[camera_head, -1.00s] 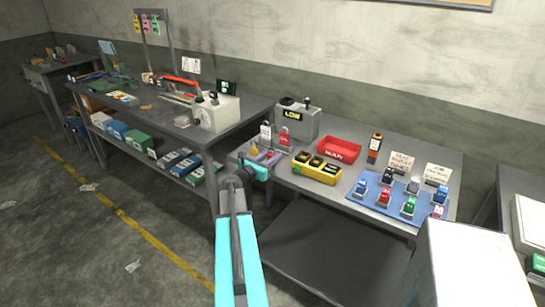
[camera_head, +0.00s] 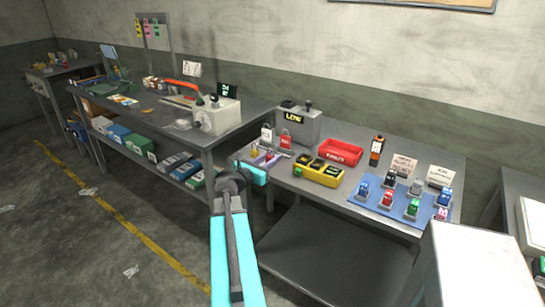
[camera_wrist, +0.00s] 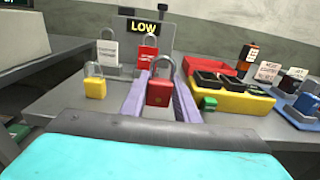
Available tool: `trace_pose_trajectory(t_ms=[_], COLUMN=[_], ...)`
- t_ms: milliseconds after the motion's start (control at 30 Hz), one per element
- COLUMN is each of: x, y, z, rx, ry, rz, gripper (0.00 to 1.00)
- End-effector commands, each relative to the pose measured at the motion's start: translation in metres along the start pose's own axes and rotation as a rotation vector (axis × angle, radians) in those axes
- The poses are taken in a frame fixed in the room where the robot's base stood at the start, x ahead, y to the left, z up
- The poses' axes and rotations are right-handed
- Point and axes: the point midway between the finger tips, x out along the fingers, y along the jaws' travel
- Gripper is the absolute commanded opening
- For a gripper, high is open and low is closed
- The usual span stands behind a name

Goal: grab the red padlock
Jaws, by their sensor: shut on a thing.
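A red padlock (camera_wrist: 159,92) with a grey shackle stands upright between the two lavender fingers of my gripper (camera_wrist: 160,98) in the wrist view. The fingers are shut on its body. In the head view my gripper (camera_head: 262,158) is at the left end of the middle bench, and the held padlock is small there. A second red padlock (camera_wrist: 147,54), with a white label, hangs on a stand behind it. A white padlock (camera_wrist: 107,50) hangs to its left. A yellow padlock (camera_wrist: 95,84) is left of my fingers, apart from them.
A grey box with a LOW display (camera_wrist: 145,28) stands behind the padlocks. A yellow tray (camera_wrist: 235,100) with black compartments and a red bin (camera_head: 341,151) lie to the right. A blue mat (camera_head: 365,206) bears several small coloured items. The floor at left is mostly clear.

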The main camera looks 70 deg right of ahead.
Motion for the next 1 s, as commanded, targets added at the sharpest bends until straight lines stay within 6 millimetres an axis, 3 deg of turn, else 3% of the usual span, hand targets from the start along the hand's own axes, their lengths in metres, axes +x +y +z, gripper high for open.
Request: trace_pose_trajectory(t_ms=[400,800,1000], x=[-0.039,-0.062,-0.063], y=[-0.022,-0.034,-0.033], z=[0.002,0.008,0.007], rx=[-0.001,-0.003,-0.003], ry=[-0.001,0.0,0.001], rz=[0.001,-0.003,-0.009], gripper=[0.04,0.04,0.04])
